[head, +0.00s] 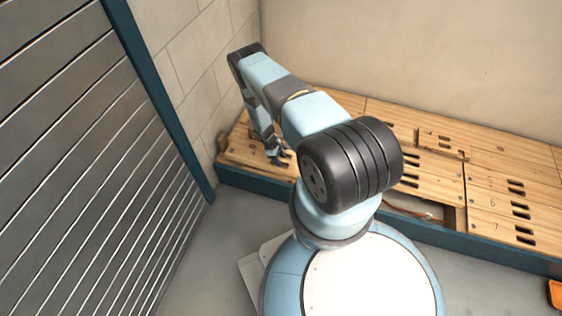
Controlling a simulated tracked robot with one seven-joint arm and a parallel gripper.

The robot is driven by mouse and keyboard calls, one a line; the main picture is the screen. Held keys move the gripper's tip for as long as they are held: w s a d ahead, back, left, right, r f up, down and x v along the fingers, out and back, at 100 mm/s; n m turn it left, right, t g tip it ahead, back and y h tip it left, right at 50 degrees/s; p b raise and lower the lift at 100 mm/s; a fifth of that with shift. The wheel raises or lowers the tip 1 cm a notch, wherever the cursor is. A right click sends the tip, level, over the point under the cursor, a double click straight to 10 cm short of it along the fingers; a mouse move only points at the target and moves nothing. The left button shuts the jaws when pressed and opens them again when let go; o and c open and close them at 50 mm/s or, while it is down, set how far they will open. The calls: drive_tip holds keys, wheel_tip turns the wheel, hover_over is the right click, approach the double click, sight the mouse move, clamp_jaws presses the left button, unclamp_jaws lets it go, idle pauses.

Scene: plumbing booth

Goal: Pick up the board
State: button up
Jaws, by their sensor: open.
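Several light wooden boards with dark paired slots make up a low platform along the back wall. One board (242,147) is at the platform's left end, beside my gripper. Another board (485,228) at the right has small numbers on it. I cannot tell which board the task means. My gripper (283,160) points down at the left part of the platform. Its jaws are open and I see nothing between them. I cannot tell whether the fingertips touch the wood. My arm hides the middle of the platform.
A gap (415,210) in the platform's front shows a reddish pipe inside. A dark teal rim (255,188) edges the platform. A grey slatted shutter (90,160) stands at the left. An orange object (556,293) is at the right edge. Grey floor (480,285) is clear at lower right.

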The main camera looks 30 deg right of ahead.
drive_tip(key=shift+c, duration=0.4)
clamp_jaws()
idle(0.4)
